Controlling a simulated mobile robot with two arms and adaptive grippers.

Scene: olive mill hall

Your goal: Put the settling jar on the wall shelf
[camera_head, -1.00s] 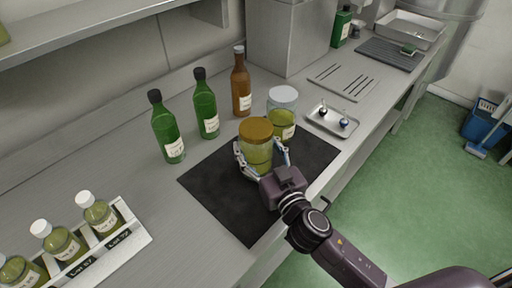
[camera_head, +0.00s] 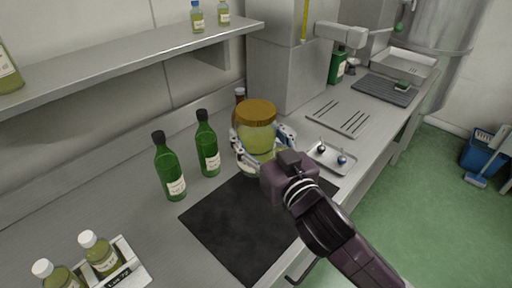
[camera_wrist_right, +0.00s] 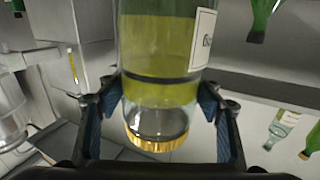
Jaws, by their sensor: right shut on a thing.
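The settling jar (camera_head: 257,135) has a gold-brown lid and yellow-green contents. My right gripper (camera_head: 264,155) is shut around its sides and holds it upright above the dark mat. In the right wrist view, the jar (camera_wrist_right: 160,92) sits between the blue-padded fingers of the gripper (camera_wrist_right: 158,110), with its gold lid low in the picture and a pale label partly visible. The wall shelf (camera_head: 120,62) runs along the wall at upper left, apart from the jar. My left gripper is in no frame.
Small bottles (camera_head: 197,18) stand at the shelf's right end, and a larger container (camera_head: 8,75) at its left; the shelf between looks clear. A small tray (camera_head: 331,157) lies right of the jar.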

